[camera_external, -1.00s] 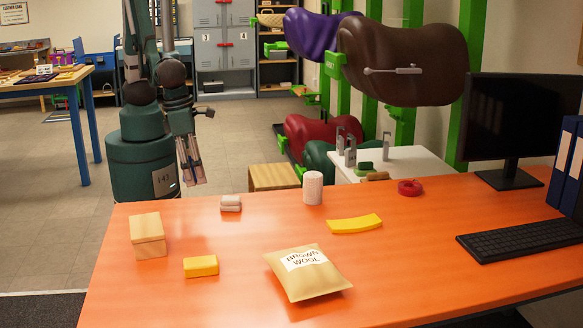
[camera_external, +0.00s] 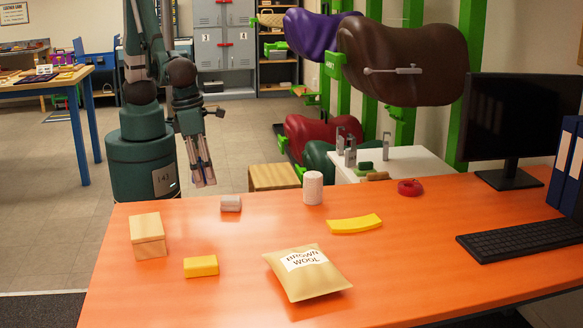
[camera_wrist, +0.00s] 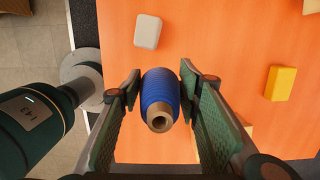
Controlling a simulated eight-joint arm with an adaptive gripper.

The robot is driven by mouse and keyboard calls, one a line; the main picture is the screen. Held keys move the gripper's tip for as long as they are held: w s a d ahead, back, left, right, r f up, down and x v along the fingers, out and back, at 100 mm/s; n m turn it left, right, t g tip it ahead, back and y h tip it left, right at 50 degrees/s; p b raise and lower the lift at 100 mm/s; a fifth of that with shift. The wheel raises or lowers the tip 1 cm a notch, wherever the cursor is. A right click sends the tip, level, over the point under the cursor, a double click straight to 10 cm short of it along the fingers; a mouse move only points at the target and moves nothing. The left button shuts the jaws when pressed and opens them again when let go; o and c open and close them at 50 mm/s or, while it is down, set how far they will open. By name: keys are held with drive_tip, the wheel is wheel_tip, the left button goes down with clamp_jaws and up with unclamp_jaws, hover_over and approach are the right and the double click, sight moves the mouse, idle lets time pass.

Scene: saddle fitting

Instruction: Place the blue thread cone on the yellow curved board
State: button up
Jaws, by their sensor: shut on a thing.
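The blue thread cone (camera_wrist: 160,92) is between the two fingers of my gripper in the wrist view, with its tan core end facing the camera. My gripper (camera_external: 205,180) is shut on it and hangs beyond the far left edge of the orange table in the external view. The cone itself cannot be made out there. The yellow curved board (camera_external: 355,224) lies on the table, right of the middle, with nothing on it. My gripper is well to its left and apart from it.
On the orange table (camera_external: 400,290) are a wooden box (camera_external: 147,236), a yellow block (camera_external: 201,266), a small grey-white block (camera_external: 231,203), a pale upright cylinder (camera_external: 313,188), a brown wool packet (camera_external: 306,272) and a red ring (camera_external: 410,187). A monitor and keyboard stand at right.

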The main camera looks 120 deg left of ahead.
drive_tip(key=w+a+r+p, duration=0.1)
drive_tip(key=w+a, duration=0.2)
drive_tip(key=w, duration=0.8)
drive_tip(key=w+a+r, duration=0.1)
drive_tip(key=w+a, duration=0.2)
drive_tip(key=w, duration=0.7)
drive_tip(key=p, duration=0.2)
hover_over(359, 221)
drive_tip(key=shift+s+f, duration=0.15)
drive_tip(key=shift+f, duration=0.25)
drive_tip(key=shift+d+f+b, duration=0.1)
drive_tip(key=shift+f+b, duration=0.55)
drive_tip(key=shift+f, duration=2.5)
drive_tip(key=shift+f, duration=0.1)
drive_tip(key=shift+f+b, duration=0.35)
drive_tip(key=shift+f, duration=1.4)
drive_tip(key=shift+f, duration=0.15)
